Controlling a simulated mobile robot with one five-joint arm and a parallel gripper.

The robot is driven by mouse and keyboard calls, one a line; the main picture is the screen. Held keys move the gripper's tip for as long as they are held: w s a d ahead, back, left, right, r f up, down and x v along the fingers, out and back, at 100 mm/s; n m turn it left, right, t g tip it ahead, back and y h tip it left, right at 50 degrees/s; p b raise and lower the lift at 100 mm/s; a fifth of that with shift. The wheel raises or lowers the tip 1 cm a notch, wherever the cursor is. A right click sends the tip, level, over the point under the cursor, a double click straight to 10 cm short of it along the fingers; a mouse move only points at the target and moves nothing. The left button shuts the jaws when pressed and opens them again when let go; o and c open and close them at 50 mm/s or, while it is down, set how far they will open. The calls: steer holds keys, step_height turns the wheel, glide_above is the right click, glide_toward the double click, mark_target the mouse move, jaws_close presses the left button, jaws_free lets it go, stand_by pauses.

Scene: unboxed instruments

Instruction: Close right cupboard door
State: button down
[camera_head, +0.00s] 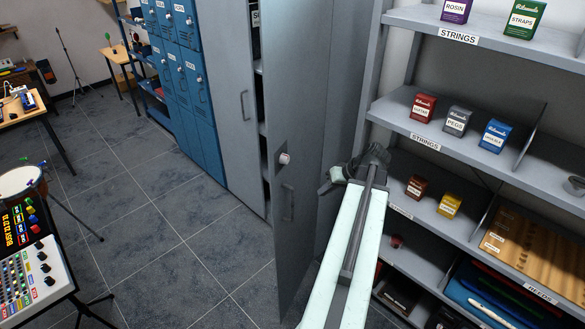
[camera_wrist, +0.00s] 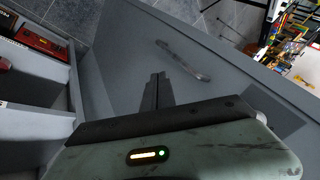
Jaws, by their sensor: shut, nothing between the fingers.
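The grey cupboard's right door (camera_head: 299,120) stands open, swung out into the room. A bar handle (camera_head: 287,203) and a round light knob (camera_head: 284,158) show near its free edge. My gripper (camera_head: 325,187) is to the right of the door, on the side towards the shelf rack. In the wrist view my gripper's dark fingers (camera_wrist: 156,92) are together and empty, in front of the grey door panel (camera_wrist: 215,65), with the handle (camera_wrist: 182,60) just beyond their tips. I cannot tell whether they touch the panel. The left door (camera_head: 230,90) looks shut.
A grey shelf rack (camera_head: 400,122) with small boxes stands close on the right. Blue lockers (camera_head: 185,80) adjoin the cupboard on the left. A drum (camera_head: 20,182) and a mixer (camera_head: 25,275) stand far left. The tiled floor (camera_head: 170,215) left of the door is clear.

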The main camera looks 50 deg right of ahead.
steer(key=w+a+f+b, duration=0.3)
steer(key=w+f+b, duration=0.3)
steer(key=w+b, duration=0.1)
steer(key=shift+w+b, duration=0.35)
steer(key=shift+b, duration=0.1)
steer(key=shift+d, duration=0.1)
stand_by(0.3)
